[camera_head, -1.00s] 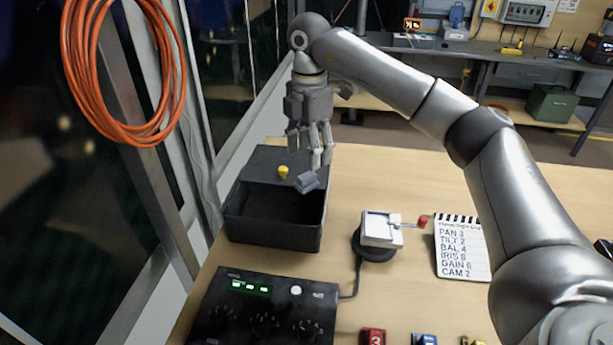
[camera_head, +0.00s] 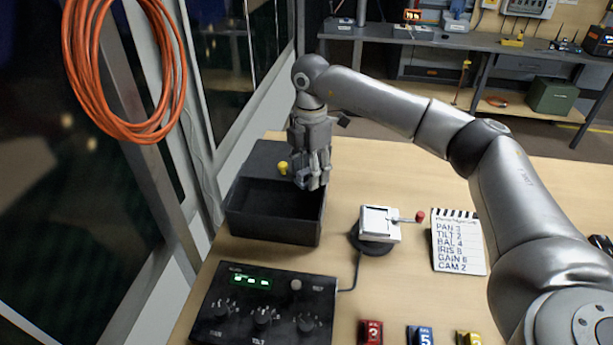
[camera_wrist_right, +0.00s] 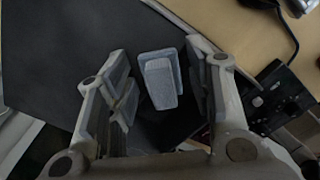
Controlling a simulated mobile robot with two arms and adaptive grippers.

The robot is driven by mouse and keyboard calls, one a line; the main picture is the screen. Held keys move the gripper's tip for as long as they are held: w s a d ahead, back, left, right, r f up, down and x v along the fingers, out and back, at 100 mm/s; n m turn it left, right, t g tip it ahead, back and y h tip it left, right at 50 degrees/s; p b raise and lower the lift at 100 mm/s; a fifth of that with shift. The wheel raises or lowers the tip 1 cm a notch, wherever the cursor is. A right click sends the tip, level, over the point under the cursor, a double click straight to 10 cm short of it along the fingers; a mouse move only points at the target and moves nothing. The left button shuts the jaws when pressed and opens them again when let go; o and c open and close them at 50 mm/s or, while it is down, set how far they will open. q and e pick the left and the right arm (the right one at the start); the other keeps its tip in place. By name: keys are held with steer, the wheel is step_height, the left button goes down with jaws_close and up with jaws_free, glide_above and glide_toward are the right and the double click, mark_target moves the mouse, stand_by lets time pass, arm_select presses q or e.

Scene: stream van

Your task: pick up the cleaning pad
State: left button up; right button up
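The cleaning pad (camera_wrist_right: 160,82) is a small grey-blue block with a stepped handle. In the right wrist view it lies between the two sides of my right gripper, with a gap on each side. My right gripper (camera_head: 313,180) is open, down at the right rim of the black open box (camera_head: 262,228). In the head view its fingers hide most or all of the pad. My left gripper is out of view.
A yellow knob (camera_head: 283,167) stands at the box's back. A control panel (camera_head: 262,307) is in front. A white device with a red-tipped lever (camera_head: 380,222) and a notes card (camera_head: 459,240) stand to the right. Bare tabletop (camera_head: 385,165) lies behind them.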

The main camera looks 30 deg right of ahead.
steer(key=c, duration=0.6)
steer(key=shift+r, duration=0.15)
steer(key=shift+c, duration=0.2)
